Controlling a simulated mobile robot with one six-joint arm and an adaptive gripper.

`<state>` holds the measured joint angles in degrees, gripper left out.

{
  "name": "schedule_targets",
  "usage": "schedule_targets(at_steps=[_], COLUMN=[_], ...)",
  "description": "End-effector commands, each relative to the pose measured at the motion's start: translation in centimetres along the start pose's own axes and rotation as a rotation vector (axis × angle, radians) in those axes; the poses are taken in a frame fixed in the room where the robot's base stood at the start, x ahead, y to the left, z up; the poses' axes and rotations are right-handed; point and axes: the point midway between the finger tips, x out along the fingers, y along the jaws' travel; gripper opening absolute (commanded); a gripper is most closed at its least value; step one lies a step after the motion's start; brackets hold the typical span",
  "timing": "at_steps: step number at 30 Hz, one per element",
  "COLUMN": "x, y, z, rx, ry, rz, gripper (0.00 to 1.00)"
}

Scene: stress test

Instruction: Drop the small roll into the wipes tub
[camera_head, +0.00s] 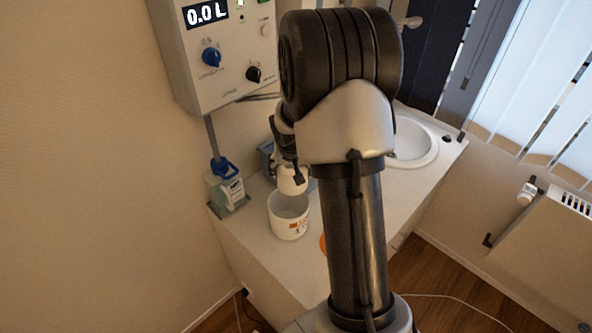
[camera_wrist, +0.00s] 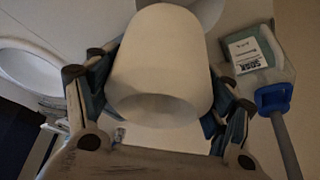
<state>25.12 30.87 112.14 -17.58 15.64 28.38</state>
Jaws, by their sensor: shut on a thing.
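The small white roll (camera_wrist: 162,70) is held between the two fingers of my gripper (camera_wrist: 160,105) in the wrist view. In the head view the roll (camera_head: 291,180) shows just above the wipes tub, with part of my gripper (camera_head: 284,148) behind my arm. The wipes tub (camera_head: 289,222) is white with an orange mark and stands open and upright on the counter. The roll appears above the tub's back rim; the exact gap is hard to tell. In the wrist view a part of the tub (camera_wrist: 205,12) shows behind the roll.
A bottle with a blue cap (camera_head: 227,187) stands left of the tub at the counter's edge. A round white sink (camera_head: 412,143) is set in the counter (camera_head: 262,257) at the right. An orange thing (camera_head: 323,244) is partly hidden by my arm. A control box (camera_head: 222,50) hangs above.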

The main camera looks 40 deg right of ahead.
Motion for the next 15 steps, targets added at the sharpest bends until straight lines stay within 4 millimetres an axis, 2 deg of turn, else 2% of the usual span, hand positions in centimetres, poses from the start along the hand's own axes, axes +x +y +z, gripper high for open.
schedule_targets(at_steps=[7, 15], x=[1.0, 3.9], y=[-0.1, -0.1], z=[0.3, 1.6], rx=[-0.001, -0.001], ry=[0.0, -0.001], rz=[0.0, -0.001], gripper=[0.45, 0.45])
